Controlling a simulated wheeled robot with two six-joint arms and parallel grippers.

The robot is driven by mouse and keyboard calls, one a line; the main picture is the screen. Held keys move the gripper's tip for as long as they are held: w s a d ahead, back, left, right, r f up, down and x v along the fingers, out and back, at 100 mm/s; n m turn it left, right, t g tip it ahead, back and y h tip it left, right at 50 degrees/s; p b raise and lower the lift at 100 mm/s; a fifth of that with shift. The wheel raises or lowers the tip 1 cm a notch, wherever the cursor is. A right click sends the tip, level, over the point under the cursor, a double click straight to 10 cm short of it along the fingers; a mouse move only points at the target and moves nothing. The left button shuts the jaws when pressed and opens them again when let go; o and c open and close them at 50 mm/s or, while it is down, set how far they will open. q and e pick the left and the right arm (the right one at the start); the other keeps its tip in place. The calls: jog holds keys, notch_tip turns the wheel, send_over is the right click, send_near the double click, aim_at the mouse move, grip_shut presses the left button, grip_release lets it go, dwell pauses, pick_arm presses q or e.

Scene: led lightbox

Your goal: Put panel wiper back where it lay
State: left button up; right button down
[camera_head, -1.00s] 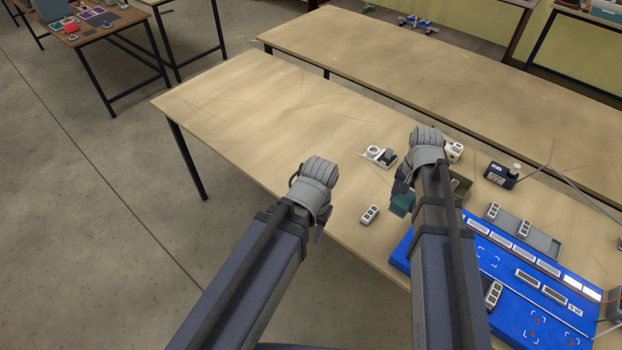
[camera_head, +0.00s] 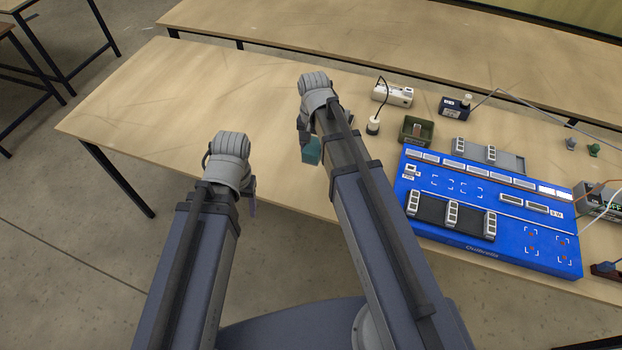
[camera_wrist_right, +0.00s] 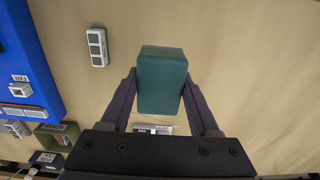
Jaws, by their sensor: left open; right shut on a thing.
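The panel wiper is a teal block (camera_head: 311,151) held in the fingers of my right gripper (camera_head: 308,134). In the right wrist view the wiper (camera_wrist_right: 162,80) sits between the two dark fingers, with the right gripper (camera_wrist_right: 160,92) shut on it. In the head view it is over bare table, left of the green bin and the blue lightbox board (camera_head: 520,247). Whether it touches the table I cannot tell. My left gripper (camera_head: 229,178) is open and empty, near the table's front edge, left of the right gripper. Its fingers are mostly hidden by its own wrist.
A loose three-cell module (camera_wrist_right: 97,47) lies on the table between wiper and board. A green bin (camera_head: 417,131), a white box (camera_head: 393,94), a corded round piece (camera_head: 373,126) and a dark bottle-topped unit (camera_head: 455,107) stand behind. The table's left side is clear.

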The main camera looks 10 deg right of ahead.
aim_at(313, 176)
jog(key=shift+a+f, duration=0.1)
notch_tip(313, 176, down, 10)
jog(key=b, duration=0.9)
jog(key=shift+b, duration=0.35)
jog(key=shift+c, duration=0.6)
grip_release()
notch_tip(313, 176, up, 12)
jog(key=p, duration=1.2)
jog(key=s+a+n+h, duration=0.1)
jog(key=s+a+n, duration=0.9)
jog(key=s, duration=0.4)
jog(key=shift+s+a+r+n, duration=0.15)
jog(key=shift+r+n, duration=0.05)
jog(key=shift+n, duration=0.1)
